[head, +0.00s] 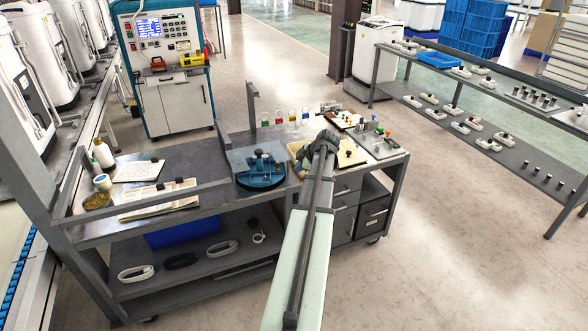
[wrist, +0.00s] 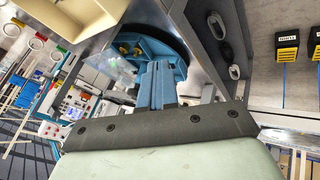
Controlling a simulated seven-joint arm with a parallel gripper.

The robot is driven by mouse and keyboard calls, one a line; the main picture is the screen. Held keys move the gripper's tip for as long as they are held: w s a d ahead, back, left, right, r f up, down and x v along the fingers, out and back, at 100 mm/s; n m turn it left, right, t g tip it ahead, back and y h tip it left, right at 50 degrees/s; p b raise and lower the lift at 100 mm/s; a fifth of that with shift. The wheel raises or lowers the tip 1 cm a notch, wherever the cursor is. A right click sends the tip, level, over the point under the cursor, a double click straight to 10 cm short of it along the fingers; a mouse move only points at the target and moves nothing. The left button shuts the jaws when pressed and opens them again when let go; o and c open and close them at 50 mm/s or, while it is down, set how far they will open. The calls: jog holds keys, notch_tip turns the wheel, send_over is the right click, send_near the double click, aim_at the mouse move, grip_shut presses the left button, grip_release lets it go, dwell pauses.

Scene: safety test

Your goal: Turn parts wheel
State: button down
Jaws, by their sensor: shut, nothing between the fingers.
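The parts wheel (head: 262,181) is a blue round turntable with dark fittings on top, on the middle of the workbench. A clear panel stands at its back edge. In the wrist view a blue disc (wrist: 172,47) with brass-coloured pieces, likely the same wheel, lies just beyond my fingertips. My gripper (wrist: 161,66) shows there with its two blue fingers together and nothing between them. I cannot tell whether they touch the disc. In the head view my arm reaches over the bench just right of the wheel, and its end hides part of a cream tray (head: 351,155); my fingertips are not clear there.
The workbench (head: 210,172) has a front rail. A white tray (head: 160,202), bottles and a notepad lie at its left. Hanging coloured tags stand behind the wheel; small coloured-knob parts sit at the right end. A parts shelf (head: 500,90) stands at right, with open floor between.

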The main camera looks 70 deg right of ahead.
jog(key=x, duration=1)
jog(key=shift+d+r, duration=0.1)
jog(key=shift+w+d+r, duration=0.1)
jog(key=shift+w+d, duration=0.1)
jog(key=shift+d, duration=0.35)
jog(key=shift+w+d+r, duration=0.1)
jog(key=shift+w+d, duration=0.15)
jog(key=shift+d, duration=0.3)
jog(key=shift+w+d, duration=0.35)
jog(key=shift+d, duration=0.2)
jog(key=shift+d, duration=0.1)
